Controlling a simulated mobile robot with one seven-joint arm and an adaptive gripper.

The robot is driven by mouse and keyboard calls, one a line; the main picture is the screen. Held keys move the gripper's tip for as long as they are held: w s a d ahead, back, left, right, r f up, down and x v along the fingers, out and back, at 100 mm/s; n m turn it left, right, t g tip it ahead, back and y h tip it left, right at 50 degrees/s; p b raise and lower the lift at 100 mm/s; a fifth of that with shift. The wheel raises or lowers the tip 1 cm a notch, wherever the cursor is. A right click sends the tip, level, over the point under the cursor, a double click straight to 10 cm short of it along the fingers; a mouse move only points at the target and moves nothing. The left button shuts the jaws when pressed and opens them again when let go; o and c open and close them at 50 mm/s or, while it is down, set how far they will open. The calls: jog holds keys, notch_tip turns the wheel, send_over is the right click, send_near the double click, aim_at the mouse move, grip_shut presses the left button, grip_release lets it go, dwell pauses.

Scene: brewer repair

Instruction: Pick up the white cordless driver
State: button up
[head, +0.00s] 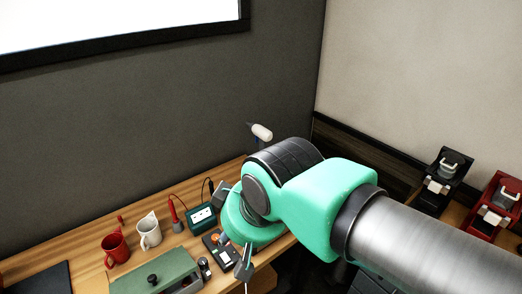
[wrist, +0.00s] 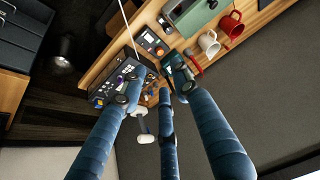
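The white cordless driver (head: 262,131) shows in the head view just beyond my arm. Its pale body has a dark tip to the left, and a bluish part below it is mostly hidden by my arm. In the wrist view, what looks like the driver (wrist: 146,138) shows in the gap between the left and middle fingers, apparently farther off. My gripper (wrist: 155,86) has its blue fingers spread apart with nothing seen between them. I cannot tell the exact distance to the driver.
A dark box with knobs (wrist: 116,82) lies beyond the fingertips. A red mug (head: 115,249), a white mug (head: 149,232), a green meter (head: 202,217) and a green case (head: 157,275) crowd the wooden bench. A grey wall (head: 150,120) rises behind it. Two brewers stand at right.

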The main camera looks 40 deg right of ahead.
jog(key=o, duration=1.2)
jog(key=shift+r, duration=0.1)
